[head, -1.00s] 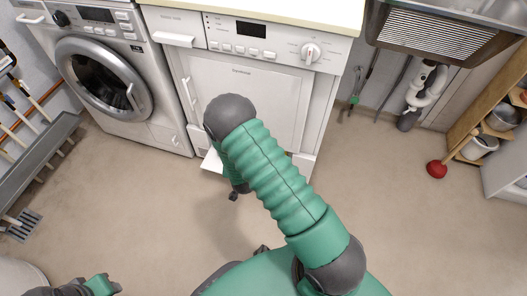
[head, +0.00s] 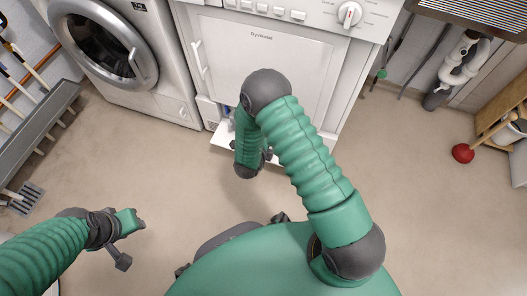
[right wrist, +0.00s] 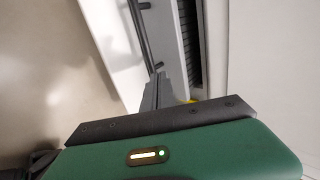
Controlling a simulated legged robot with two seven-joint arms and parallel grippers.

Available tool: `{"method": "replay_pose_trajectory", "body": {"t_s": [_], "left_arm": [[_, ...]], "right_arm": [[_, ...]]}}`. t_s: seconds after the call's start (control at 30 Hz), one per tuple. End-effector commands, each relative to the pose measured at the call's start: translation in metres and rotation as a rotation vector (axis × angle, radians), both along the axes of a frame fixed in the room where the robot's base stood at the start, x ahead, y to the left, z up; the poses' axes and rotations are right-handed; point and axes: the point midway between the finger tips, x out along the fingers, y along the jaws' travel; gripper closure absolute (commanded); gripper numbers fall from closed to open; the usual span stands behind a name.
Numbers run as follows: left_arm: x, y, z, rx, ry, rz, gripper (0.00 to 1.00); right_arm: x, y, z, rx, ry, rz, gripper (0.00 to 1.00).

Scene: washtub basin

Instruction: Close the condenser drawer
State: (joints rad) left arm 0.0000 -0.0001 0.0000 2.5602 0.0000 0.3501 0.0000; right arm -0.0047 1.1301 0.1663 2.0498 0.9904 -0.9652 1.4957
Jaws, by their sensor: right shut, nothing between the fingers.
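The white dryer (head: 262,62) stands ahead in the head view. Its condenser drawer (head: 222,137) sticks out at the foot of the dryer's front, low over the floor, and is partly hidden by my right arm. In the right wrist view, my right gripper (right wrist: 156,92) is shut and empty, close to a white panel edge with a dark bar (right wrist: 140,30) and a dark ribbed strip (right wrist: 189,45). I cannot tell whether it touches them. My left gripper (head: 138,222) is over bare floor at lower left, away from the dryer; its fingers are unclear.
A silver washing machine (head: 106,45) stands left of the dryer. A grey rack (head: 38,125) lines the left wall. A red plunger (head: 462,153) and wooden shelf (head: 500,120) are at right. The floor before the dryer is clear.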

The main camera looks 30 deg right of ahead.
Motion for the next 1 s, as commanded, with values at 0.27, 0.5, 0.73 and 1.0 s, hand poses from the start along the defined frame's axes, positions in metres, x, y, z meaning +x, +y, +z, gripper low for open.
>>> {"method": "replay_pose_trajectory", "body": {"t_s": [0.27, 0.5, 0.73, 1.0], "left_arm": [[0.000, 0.000, -0.023, 0.000, 0.000, 0.000, 0.64], [0.000, 0.000, -0.022, 0.000, 0.000, 0.000, 0.64], [0.000, 0.000, -0.020, 0.000, 0.000, 0.000, 0.64], [0.000, 0.000, -0.017, 0.000, 0.000, 0.000, 0.64]], "right_arm": [[0.024, -0.028, 0.001, 0.000, -0.003, -0.001, 1.00], [0.025, -0.029, 0.003, 0.000, -0.001, 0.001, 1.00], [0.034, -0.039, 0.003, -0.001, -0.002, -0.003, 1.00], [0.054, -0.063, 0.003, 0.000, -0.001, 0.001, 1.00]]}}
